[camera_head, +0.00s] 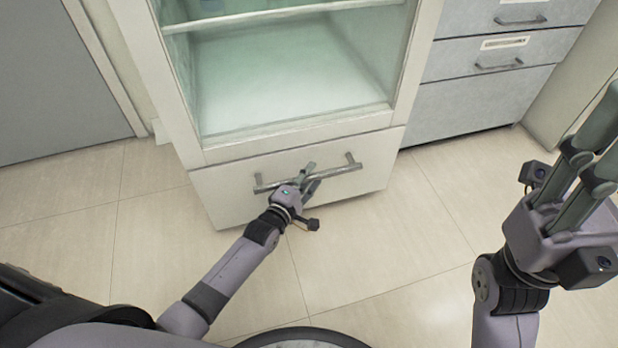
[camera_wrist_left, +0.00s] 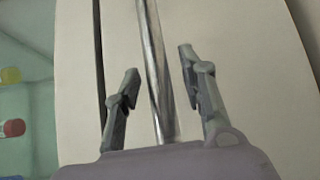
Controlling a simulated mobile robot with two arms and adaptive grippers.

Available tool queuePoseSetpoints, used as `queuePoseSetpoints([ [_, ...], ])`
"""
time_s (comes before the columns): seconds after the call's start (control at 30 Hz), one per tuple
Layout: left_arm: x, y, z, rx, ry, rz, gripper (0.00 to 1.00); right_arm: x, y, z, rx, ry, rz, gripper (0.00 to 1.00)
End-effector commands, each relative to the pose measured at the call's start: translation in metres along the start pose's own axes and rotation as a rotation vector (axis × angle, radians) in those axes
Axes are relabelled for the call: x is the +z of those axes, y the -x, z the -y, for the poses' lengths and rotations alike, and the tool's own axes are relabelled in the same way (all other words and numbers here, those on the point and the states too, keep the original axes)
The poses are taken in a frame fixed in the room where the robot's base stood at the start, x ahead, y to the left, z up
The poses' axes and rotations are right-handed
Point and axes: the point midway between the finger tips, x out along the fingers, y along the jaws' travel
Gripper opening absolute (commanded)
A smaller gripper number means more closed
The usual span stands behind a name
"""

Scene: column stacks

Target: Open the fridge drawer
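The fridge drawer (camera_head: 225,196) is the white front panel below the glass compartment, and it looks shut. A metal bar handle (camera_head: 335,172) runs across it. My left gripper (camera_head: 308,177) is at the middle of this handle. In the left wrist view the handle (camera_wrist_left: 154,70) passes between the two fingers of the left gripper (camera_wrist_left: 158,90). The fingers stand apart with a gap on each side of the bar. My right gripper (camera_head: 590,165) is raised at the right edge, away from the fridge, with its fingers partly cut off by the frame.
The fridge's glass compartment (camera_head: 290,75) is above the drawer. Grey cabinet drawers (camera_head: 495,60) stand to its right and a grey door (camera_head: 55,80) to its left. The tiled floor (camera_head: 390,255) in front is clear apart from my own body.

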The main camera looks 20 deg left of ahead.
Motion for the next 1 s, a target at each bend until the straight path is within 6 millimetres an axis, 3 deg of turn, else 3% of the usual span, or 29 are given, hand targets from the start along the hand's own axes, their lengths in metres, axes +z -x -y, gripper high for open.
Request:
queuePoseSetpoints([
  [0.07, 0.0001, 0.0002, 0.0000, 0.000, 0.000, 0.000, 0.38, 0.0000, -0.0002, 0.0000, 0.000, 0.000, 0.000, 0.40],
  [0.63, -0.0001, 0.0005, 0.0001, 0.000, 0.000, 0.000, 0.00, 0.0000, 0.0000, 0.0001, 0.000, -0.001, -0.001, 0.40],
  [1.0, -0.0001, 0.0006, 0.0002, 0.000, 0.001, 0.000, 0.00, 0.0001, 0.0001, 0.0000, 0.000, 0.000, 0.000, 0.40],
])
